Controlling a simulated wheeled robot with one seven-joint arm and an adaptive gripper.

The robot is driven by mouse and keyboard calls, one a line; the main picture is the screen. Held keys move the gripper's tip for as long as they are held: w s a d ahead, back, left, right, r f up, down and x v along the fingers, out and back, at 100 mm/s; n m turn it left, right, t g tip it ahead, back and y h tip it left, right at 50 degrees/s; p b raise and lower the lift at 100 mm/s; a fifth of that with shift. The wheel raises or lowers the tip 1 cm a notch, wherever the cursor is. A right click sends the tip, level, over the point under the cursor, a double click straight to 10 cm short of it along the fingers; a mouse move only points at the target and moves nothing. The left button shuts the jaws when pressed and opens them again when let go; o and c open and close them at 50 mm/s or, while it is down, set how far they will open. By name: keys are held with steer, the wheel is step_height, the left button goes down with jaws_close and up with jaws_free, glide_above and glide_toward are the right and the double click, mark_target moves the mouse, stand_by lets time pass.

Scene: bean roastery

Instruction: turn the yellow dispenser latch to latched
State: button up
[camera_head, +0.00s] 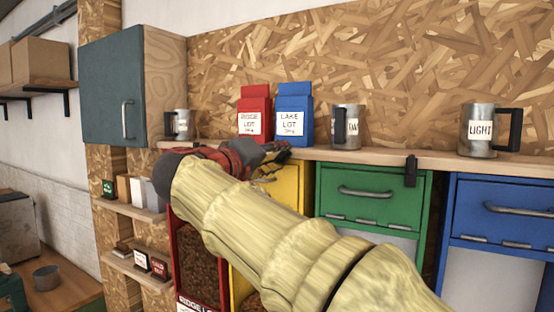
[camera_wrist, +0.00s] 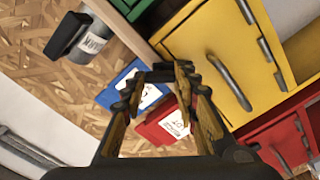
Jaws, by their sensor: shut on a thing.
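The yellow dispenser (camera_wrist: 205,45) has a grey bar handle and shows large in the wrist view; in the head view only part of its yellow front (camera_head: 291,180) shows behind my arm. My gripper (camera_head: 275,155) is at the shelf edge above it. In the wrist view my gripper (camera_wrist: 157,82) has its fingers apart around a small dark piece (camera_wrist: 158,75), which seems to be the yellow dispenser latch. The fingers are closed on it. The fingertips hide most of it, so its angle cannot be told.
The red bag (camera_head: 254,115) and blue bag (camera_head: 294,113) stand on the shelf (camera_head: 385,157) just behind my gripper. Metal mugs stand along it. The green dispenser (camera_head: 375,192) has a black latch (camera_head: 411,171) hanging at the shelf edge. The blue dispenser (camera_head: 505,207) is farther right.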

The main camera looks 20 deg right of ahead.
steer(key=shift+n+p, duration=0.65)
steer(key=shift+n, duration=3.25)
steer(key=shift+f, duration=0.1)
steer(key=o, duration=1.1)
steer(key=shift+w, duration=0.1)
steer(key=shift+a, duration=0.1)
steer(key=v, duration=1.2)
